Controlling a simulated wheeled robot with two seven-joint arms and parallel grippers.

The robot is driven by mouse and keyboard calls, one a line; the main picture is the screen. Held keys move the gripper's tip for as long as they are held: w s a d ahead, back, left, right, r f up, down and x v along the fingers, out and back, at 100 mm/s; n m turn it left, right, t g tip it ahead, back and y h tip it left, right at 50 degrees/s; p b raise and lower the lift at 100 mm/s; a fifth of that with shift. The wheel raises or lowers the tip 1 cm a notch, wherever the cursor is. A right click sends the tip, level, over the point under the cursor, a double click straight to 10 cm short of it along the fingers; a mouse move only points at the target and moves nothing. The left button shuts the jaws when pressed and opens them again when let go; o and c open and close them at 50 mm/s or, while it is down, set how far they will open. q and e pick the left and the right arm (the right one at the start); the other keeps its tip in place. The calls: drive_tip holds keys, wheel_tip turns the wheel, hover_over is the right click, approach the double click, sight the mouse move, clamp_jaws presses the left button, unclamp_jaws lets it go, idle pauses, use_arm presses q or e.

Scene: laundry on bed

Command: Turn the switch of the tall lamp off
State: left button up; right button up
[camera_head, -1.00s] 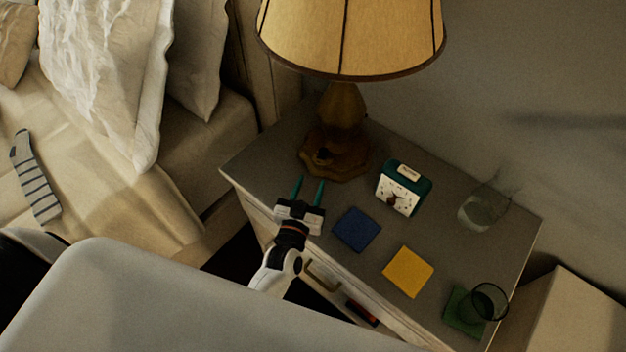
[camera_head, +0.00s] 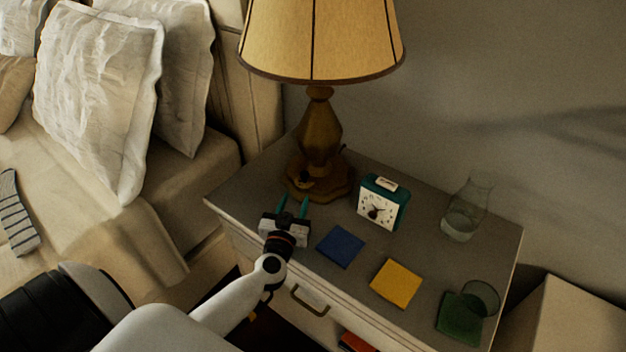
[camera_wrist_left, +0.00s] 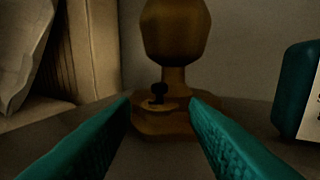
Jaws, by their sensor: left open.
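The tall lamp (camera_head: 320,138) stands at the back left of the nightstand, with a lit-looking yellow shade (camera_head: 318,42) and a brown wooden base. In the left wrist view, a small dark switch (camera_wrist_left: 159,91) sticks up from the front of the lamp base (camera_wrist_left: 165,122). My left gripper (camera_head: 293,206) is open and empty just in front of the base. In the wrist view its two teal fingers (camera_wrist_left: 161,112) lie on either side of the switch's line of sight, apart from it. My right gripper is not in view.
A teal alarm clock (camera_head: 381,203) stands right of the lamp. Blue (camera_head: 340,246) and yellow (camera_head: 397,283) squares lie near the nightstand's front edge. A glass carafe (camera_head: 466,209) and a glass (camera_head: 480,297) by a green square stand farther right. The bed (camera_head: 105,240) is at the left.

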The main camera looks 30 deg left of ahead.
sight(304, 178)
use_arm(q)
drive_tip(key=b+x, duration=0.2)
drive_tip(key=x, duration=0.7)
drive_tip(key=shift+w+a+f, duration=0.1)
drive_tip(key=shift+w+a, duration=0.05)
drive_tip(key=shift+w, duration=0.1)
drive_tip(key=shift+x, duration=0.8)
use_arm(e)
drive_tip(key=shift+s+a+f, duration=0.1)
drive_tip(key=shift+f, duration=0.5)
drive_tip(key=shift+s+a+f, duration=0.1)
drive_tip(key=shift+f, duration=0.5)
use_arm(q)
drive_tip(key=shift+c, duration=0.2)
clamp_jaws()
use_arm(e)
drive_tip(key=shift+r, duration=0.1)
